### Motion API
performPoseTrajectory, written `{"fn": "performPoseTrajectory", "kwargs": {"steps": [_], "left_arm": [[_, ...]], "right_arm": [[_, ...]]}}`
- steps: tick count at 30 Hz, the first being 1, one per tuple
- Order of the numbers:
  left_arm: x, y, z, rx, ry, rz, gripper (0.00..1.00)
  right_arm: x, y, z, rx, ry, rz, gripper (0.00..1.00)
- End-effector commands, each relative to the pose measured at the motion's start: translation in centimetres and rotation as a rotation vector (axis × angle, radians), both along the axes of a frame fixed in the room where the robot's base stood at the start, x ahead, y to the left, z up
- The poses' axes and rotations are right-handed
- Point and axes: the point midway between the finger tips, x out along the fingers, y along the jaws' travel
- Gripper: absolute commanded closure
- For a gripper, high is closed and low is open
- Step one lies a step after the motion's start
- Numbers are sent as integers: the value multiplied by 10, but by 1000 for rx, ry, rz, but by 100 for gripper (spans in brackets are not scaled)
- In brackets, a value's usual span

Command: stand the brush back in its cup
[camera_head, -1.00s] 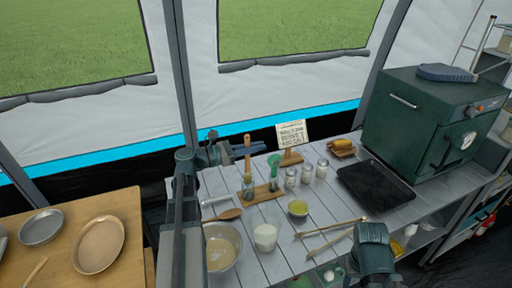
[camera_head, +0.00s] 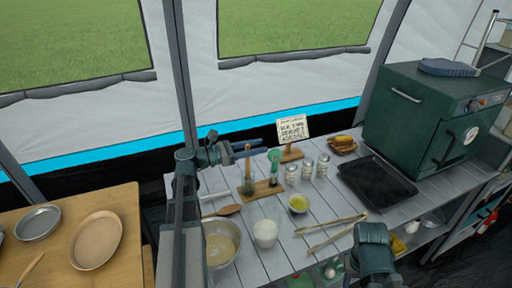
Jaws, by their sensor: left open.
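The brush with a wooden handle (camera_head: 248,159) stands nearly upright with its lower end in a small glass cup (camera_head: 248,187) at the left of a wooden stand (camera_head: 265,191). My left gripper (camera_head: 266,149) is open, reaching in from the left at the height of the handle's upper part. Its fingers point right, past the handle; whether they touch it I cannot tell. A green-headed tool (camera_head: 275,158) stands in the other holder of the stand, close to the fingertips. My right arm shows at the lower right, but its jaws do not show.
Salt-type shakers (camera_head: 307,167), a small yellow bowl (camera_head: 298,203), a white cup (camera_head: 265,233) and a mixing bowl (camera_head: 222,244) stand nearby. A sign (camera_head: 292,129) stands behind. Tongs (camera_head: 330,225), a black tray (camera_head: 377,186) and a green oven (camera_head: 425,122) lie to the right.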

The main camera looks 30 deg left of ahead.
Motion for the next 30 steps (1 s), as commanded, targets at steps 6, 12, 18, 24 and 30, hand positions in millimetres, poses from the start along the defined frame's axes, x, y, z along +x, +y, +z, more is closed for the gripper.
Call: {"fn": "performPoseTrajectory", "kwargs": {"steps": [6, 12, 18, 24, 30], "left_arm": [[-3, 3, 0, 0, 0, 1, 55], [-25, 24, 0, 0, 0, 4, 55], [-58, 55, 0, 0, 0, 5, 55], [-84, 79, -1, 0, 0, 3, 55], [-98, 92, -1, 0, 0, 1, 55]], "right_arm": [[0, 0, 0, 0, 0, 0, 50], [0, 0, 0, 0, 0, 0, 50], [0, 0, -1, 0, 0, 0, 50], [0, 0, -1, 0, 0, 0, 50], [0, 0, -1, 0, 0, 0, 50]]}}
